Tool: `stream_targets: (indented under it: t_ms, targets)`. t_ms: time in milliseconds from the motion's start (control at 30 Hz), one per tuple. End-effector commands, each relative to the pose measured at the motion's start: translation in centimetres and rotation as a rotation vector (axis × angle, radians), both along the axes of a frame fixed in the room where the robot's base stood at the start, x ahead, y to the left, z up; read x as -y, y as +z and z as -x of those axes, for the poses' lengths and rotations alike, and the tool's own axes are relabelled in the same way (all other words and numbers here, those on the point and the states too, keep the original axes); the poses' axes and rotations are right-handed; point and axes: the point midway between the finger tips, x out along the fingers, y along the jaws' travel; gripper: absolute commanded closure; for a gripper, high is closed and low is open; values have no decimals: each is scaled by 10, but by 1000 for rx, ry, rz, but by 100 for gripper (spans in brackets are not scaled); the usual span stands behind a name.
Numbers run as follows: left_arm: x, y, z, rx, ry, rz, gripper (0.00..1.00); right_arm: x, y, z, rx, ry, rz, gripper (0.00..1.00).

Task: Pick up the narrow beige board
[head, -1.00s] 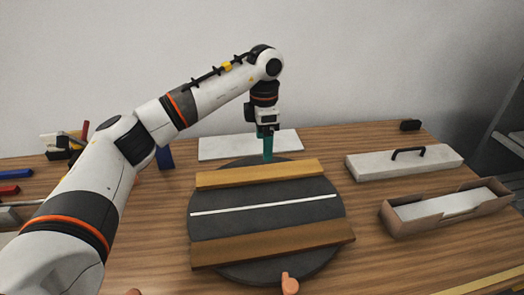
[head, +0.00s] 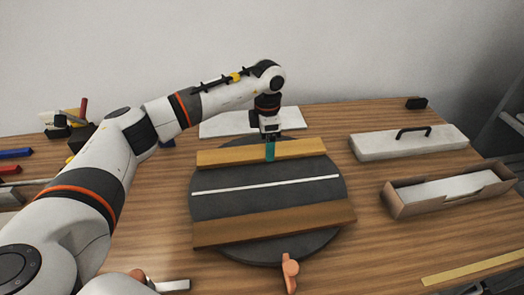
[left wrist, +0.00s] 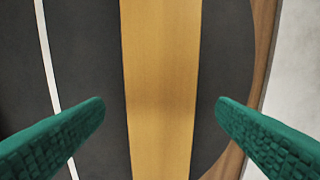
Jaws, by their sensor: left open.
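The narrow beige board (head: 225,157) lies across the far part of a dark round disc (head: 310,193) in the head view. In the left wrist view the board (left wrist: 160,60) runs top to bottom between my fingers. My left gripper (head: 270,152) is open over the board, right of its middle in the head view. Its green fingertips (left wrist: 161,105) stand on either side of the board with a gap at each side. They look apart from it; their height above the disc is hard to tell. My right gripper is not in view.
A wider brown board (head: 275,224) lies across the near part of the disc, with a white strip (head: 265,185) between the boards. A handled white block (head: 405,147) and an open box (head: 400,203) stand right. A white panel (head: 225,125) lies behind the disc.

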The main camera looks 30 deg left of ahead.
Motion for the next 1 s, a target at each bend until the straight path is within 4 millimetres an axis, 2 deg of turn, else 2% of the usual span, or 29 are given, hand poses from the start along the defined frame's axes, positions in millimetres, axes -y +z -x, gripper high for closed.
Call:
stream_targets:
  t_ms: [133,400,733,1000]
  targets:
    - [0,-16,0,0,0,0,20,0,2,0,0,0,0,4]
    - [0,-19,0,1,0,-1,20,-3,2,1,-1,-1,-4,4]
    - [0,-19,0,1,0,-1,74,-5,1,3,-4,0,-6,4]
    - [0,-15,-1,3,0,0,76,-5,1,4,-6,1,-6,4]
